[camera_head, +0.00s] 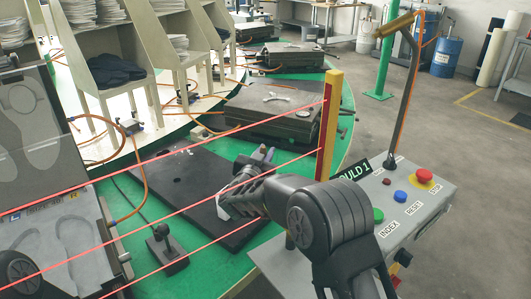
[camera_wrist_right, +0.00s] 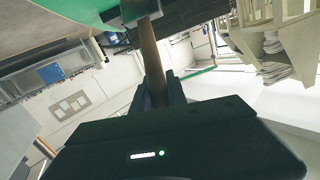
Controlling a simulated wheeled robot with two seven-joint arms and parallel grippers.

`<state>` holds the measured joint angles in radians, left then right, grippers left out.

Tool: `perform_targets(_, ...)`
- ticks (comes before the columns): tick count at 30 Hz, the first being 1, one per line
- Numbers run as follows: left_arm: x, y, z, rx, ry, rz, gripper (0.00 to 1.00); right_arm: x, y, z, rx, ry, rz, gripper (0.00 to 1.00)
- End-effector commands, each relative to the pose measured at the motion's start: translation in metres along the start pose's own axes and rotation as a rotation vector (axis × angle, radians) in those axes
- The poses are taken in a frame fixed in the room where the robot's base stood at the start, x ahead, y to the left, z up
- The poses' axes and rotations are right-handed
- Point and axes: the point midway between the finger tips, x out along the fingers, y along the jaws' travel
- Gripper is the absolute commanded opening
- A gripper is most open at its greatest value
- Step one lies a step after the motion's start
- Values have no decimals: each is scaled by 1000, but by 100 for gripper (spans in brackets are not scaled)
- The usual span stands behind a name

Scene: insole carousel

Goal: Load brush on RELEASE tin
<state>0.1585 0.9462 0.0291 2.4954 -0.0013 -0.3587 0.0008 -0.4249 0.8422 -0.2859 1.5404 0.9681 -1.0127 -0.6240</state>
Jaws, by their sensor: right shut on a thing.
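My right gripper (camera_head: 240,197) is over the dark plate (camera_head: 165,180) on the green table. In the right wrist view, my right gripper (camera_wrist_right: 158,98) is shut on a brown wooden handle (camera_wrist_right: 150,55), which looks like the brush's. The handle runs away from the fingers to a dark grey piece (camera_wrist_right: 127,12) at the top edge. I cannot tell whether this piece is the brush head or a tin. In the head view my gripper and wrist hide most of the handle. No tin with a readable RELEASE label shows. My left gripper does not show.
A yellow post (camera_head: 329,125) sends red beams across the table in front of me. A control box (camera_head: 420,215) with coloured buttons stands at the right. A dark knobbed stand (camera_head: 165,246) is left of my gripper.

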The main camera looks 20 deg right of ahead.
Motion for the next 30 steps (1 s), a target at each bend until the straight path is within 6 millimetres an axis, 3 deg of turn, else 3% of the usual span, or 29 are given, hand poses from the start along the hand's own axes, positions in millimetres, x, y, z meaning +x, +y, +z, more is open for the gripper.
perform_targets(17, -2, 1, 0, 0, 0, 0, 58, 0, 0, -1, -1, -4, 0, 0)
perform_targets(30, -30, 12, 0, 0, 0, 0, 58, -3, -6, -39, 0, -1, 0, 0)
